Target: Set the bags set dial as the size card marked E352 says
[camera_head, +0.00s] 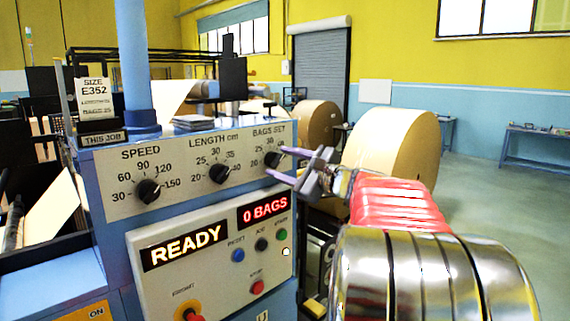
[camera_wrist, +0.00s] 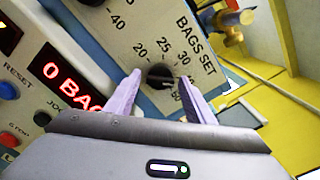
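The BAGS SET dial (camera_head: 272,159) is a black knob at the right end of the blue console's upper panel. In the wrist view the knob (camera_wrist: 160,75) sits between my gripper's fingers, with printed numbers around it. I cannot tell clearly which number its pointer marks. My gripper (camera_head: 284,164) is open at the dial, one purple finger on each side; in the wrist view the fingers (camera_wrist: 160,82) look apart from the knob. The size card (camera_head: 95,98) stands on top of the console at left and reads SIZE E352; its lower lines are too small to read surely.
The SPEED dial (camera_head: 149,190) and LENGTH dial (camera_head: 219,173) are left of the BAGS SET dial. Below, displays read READY (camera_head: 185,248) and 0 BAGS (camera_head: 265,210), beside several push buttons. Large kraft rolls (camera_head: 390,145) stand behind my arm. Open floor lies at right.

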